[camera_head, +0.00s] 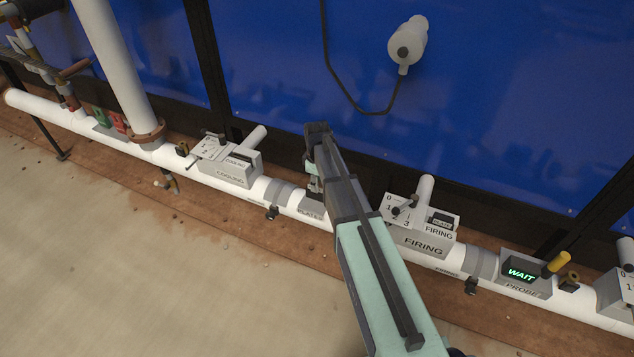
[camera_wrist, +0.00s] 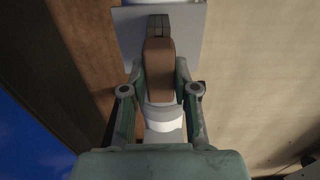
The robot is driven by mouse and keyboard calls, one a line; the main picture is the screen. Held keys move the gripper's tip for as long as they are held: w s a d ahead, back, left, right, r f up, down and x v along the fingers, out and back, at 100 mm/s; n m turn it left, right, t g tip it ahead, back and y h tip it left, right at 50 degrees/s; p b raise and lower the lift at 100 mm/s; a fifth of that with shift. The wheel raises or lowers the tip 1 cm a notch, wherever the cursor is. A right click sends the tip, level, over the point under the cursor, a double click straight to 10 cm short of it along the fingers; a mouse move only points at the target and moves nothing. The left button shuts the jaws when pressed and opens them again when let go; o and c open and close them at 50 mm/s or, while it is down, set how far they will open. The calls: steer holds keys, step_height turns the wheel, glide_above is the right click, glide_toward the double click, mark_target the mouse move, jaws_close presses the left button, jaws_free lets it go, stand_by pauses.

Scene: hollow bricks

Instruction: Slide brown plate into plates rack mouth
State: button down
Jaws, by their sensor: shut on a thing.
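The brown plate (camera_wrist: 160,75) shows in the middle of the wrist view, between the two fingers of my gripper (camera_wrist: 160,88), which is shut on it. The plate's far end meets or overlaps a small dark block (camera_wrist: 159,25) on a grey box top (camera_wrist: 190,30); I cannot tell whether it is inside it. That dark block may be the plates rack mouth, but this is unclear. In the head view my arm covers most of the gripper. A grey box with a partly hidden label (camera_head: 312,211) shows beside it on the white pipe.
The white pipe (camera_head: 375,237) carries a COOLING box (camera_head: 228,168) on the left, a FIRING box (camera_head: 420,240) and a PROBE box reading WAIT (camera_head: 524,276) on the right. A blue wall (camera_head: 500,90) stands behind. The floor (camera_head: 120,270) in front is clear.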

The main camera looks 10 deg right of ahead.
steer(key=c, duration=0.8)
jaws_free()
step_height(320, 180, up, 12)
